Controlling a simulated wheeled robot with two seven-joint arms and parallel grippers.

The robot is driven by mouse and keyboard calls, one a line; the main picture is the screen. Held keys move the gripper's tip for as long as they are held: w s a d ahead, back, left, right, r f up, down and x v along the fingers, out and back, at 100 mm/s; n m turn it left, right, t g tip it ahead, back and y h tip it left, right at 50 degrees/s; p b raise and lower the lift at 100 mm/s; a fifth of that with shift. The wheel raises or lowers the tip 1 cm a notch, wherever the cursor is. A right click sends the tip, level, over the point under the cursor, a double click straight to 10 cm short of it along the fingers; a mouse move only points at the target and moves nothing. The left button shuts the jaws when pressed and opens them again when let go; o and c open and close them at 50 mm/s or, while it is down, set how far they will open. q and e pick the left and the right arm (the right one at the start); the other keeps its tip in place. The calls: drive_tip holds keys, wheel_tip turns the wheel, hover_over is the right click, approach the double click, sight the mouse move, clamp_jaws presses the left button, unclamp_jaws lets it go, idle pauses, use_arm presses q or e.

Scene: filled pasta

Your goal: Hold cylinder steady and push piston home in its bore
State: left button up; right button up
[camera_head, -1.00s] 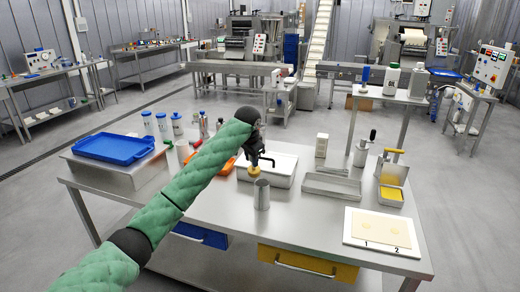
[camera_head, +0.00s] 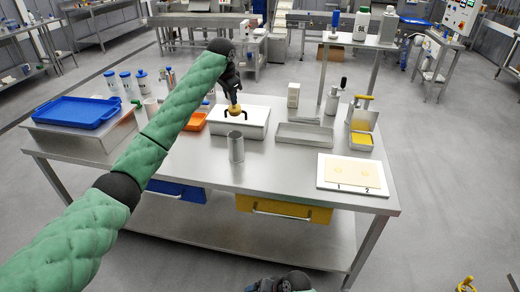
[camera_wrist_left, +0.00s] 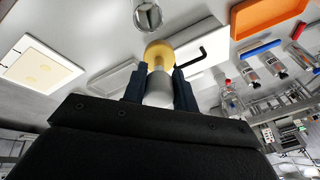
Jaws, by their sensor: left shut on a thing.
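The open metal cylinder (camera_head: 236,148) stands upright on the steel table. Its open mouth (camera_wrist_left: 148,14) shows at the top of the left wrist view. My left gripper (camera_head: 236,97) is shut on the piston, which has a yellow head (camera_head: 235,110) and, in the left wrist view, a grey body (camera_wrist_left: 158,93) between the fingers. The piston is held apart from the cylinder, above and behind it in the head view. A dark part at the bottom edge (camera_head: 284,283) may be my right gripper; its fingers cannot be made out.
An orange tray (camera_head: 194,123), a blue tray (camera_head: 73,112), a metal tray (camera_head: 304,136) and a white board (camera_head: 327,178) lie around. The table front beside the cylinder is clear.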

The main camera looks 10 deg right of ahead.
drive_tip(key=w+a+r+m+t+y, duration=0.1)
drive_tip(key=w+a+r+m+y, duration=0.2)
drive_tip(key=w+r, duration=0.6)
drive_tip(key=w+a+r+m+y, duration=0.35)
drive_tip(key=w+r, duration=0.25)
drive_tip(key=w, duration=0.4)
drive_tip(key=w+a+r+m+t+y, duration=0.1)
drive_tip(key=w+a+r+m+y, duration=0.15)
drive_tip(key=w+r, duration=0.65)
drive_tip(key=m+t, duration=0.5)
drive_tip(key=m, duration=0.8)
approach(235, 141)
drive_tip(key=shift+w+d+f+h, duration=0.15)
drive_tip(key=shift+w+d+f, duration=0.1)
drive_tip(key=shift+w+f, duration=0.25)
drive_tip(key=shift+w+d+f+h, duration=0.15)
drive_tip(key=shift+w+d+f, duration=0.15)
drive_tip(key=shift+w+f, duration=0.2)
drive_tip(key=shift+w+a+r, duration=0.1)
drive_tip(key=shift+w+a, duration=0.3)
drive_tip(key=shift+w, duration=0.05)
drive_tip(key=x, duration=1)
drive_tip(key=shift+w+a, duration=0.15)
drive_tip(key=shift+a, duration=0.1)
drive_tip(key=shift+c, duration=0.3)
drive_tip(key=c, duration=1.2)
drive_tip(key=shift+c, duration=0.2)
